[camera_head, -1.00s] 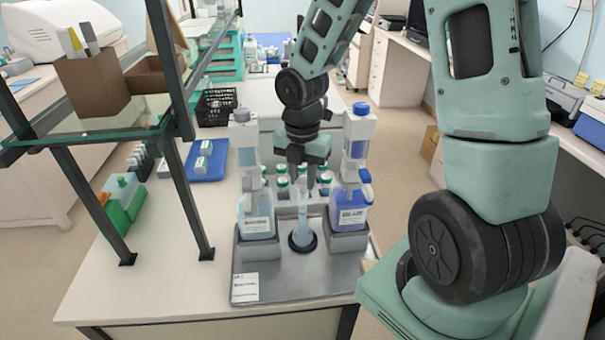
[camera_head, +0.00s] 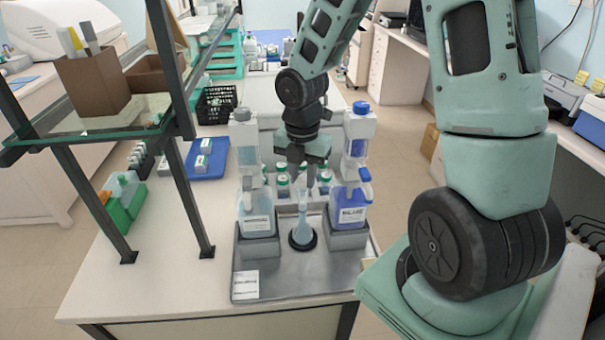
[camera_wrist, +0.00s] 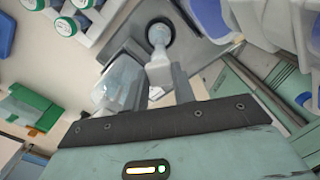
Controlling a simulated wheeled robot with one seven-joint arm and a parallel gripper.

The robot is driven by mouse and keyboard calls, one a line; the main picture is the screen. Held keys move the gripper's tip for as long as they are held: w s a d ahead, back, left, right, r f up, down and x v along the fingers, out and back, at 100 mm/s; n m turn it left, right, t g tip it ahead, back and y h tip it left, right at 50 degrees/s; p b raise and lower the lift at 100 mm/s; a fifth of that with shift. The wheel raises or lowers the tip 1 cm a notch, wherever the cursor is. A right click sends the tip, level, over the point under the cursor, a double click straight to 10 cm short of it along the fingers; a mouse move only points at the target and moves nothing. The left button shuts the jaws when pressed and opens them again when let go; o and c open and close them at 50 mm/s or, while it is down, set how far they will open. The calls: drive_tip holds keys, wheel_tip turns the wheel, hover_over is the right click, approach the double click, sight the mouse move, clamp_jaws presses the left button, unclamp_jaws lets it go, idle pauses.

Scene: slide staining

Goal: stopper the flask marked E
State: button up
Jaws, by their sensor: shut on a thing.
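A small clear flask (camera_head: 302,234) with a narrow neck stands upright in a round black holder on the grey metal tray (camera_head: 268,288), between two wash bottles. I cannot read a letter E on it. My gripper (camera_head: 303,182) is right above the flask's neck, pointing down. In the wrist view my gripper (camera_wrist: 158,74) is shut on a pale piece, seemingly the stopper (camera_wrist: 158,72). The flask (camera_wrist: 159,38) shows just beyond it. I cannot tell whether the stopper touches the flask's mouth.
A clear-labelled wash bottle (camera_head: 256,215) stands close left of the flask and a blue one (camera_head: 351,207) close right. Several green-capped jars (camera_head: 283,182) stand behind. A glass shelf on dark posts (camera_head: 187,195) rises at left. A blue tray (camera_head: 207,160) lies behind it.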

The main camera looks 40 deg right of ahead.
drive_tip(key=shift+f, duration=0.6)
idle(0.9)
drive_tip(key=o, duration=1.5)
drive_tip(key=shift+r+p, duration=3.05)
drive_tip(key=shift+p, duration=0.6)
clamp_jaws()
